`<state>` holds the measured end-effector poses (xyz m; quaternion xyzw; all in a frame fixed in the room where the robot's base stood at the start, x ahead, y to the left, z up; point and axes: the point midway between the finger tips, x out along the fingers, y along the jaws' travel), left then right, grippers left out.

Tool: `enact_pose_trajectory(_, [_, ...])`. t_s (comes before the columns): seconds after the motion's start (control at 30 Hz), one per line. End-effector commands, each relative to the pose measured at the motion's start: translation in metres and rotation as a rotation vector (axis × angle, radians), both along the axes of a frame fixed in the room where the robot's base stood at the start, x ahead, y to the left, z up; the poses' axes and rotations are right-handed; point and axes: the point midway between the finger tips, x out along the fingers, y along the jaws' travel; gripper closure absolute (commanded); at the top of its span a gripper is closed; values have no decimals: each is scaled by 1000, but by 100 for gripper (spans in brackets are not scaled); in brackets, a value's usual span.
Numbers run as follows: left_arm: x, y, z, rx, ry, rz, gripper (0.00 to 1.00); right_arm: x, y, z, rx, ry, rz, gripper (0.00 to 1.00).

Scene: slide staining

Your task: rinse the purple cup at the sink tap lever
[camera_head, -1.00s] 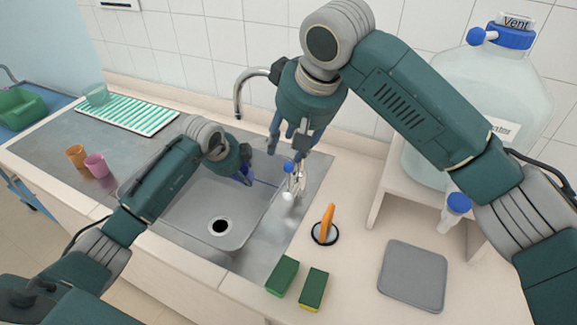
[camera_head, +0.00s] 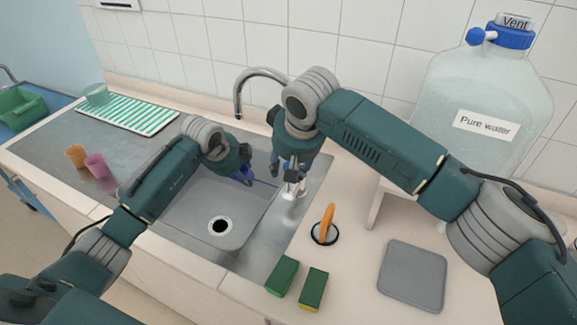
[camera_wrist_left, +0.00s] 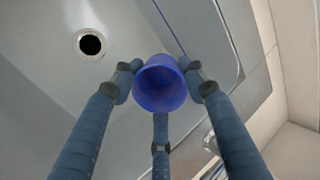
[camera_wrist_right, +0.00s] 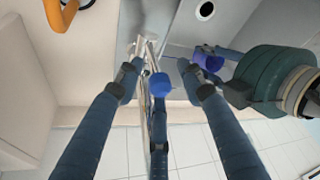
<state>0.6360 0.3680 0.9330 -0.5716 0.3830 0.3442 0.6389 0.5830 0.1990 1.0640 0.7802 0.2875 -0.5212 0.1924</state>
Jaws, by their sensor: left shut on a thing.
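The purple cup (camera_wrist_left: 161,84) is held between the fingers of my left gripper (camera_wrist_left: 162,80), which is shut on it. In the head view only a small part of the cup (camera_head: 241,179) shows, over the sink basin (camera_head: 190,212). The curved tap spout (camera_head: 238,100) stands behind the sink. My right gripper (camera_head: 293,172) is over the tap lever at the sink's right rim. In the right wrist view the lever's blue knob (camera_wrist_right: 160,84) sits between the spread fingers, with gaps at both sides. My right fingers hide most of the lever in the head view.
An orange cup (camera_head: 76,156) and a pink cup (camera_head: 96,166) stand left of the basin. An orange-handled tool (camera_head: 327,222), two sponges (camera_head: 283,275) and a grey pad (camera_head: 413,275) lie on the right counter. A large water bottle (camera_head: 470,95) stands behind.

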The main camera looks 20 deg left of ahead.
Motion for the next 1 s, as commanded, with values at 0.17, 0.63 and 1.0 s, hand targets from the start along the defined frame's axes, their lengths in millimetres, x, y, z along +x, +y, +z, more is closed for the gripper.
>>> enact_pose_trajectory(0.17, [0,0,0,0,0,0,84,0,0,-1,-1,1,0,62])
enact_pose_trajectory(0.63, [0,0,0,0,0,0,84,0,1,0,6,0,1,100])
enact_pose_trajectory(1.0, [0,0,0,0,0,0,84,-1,-12,0,136,-10,3,100])
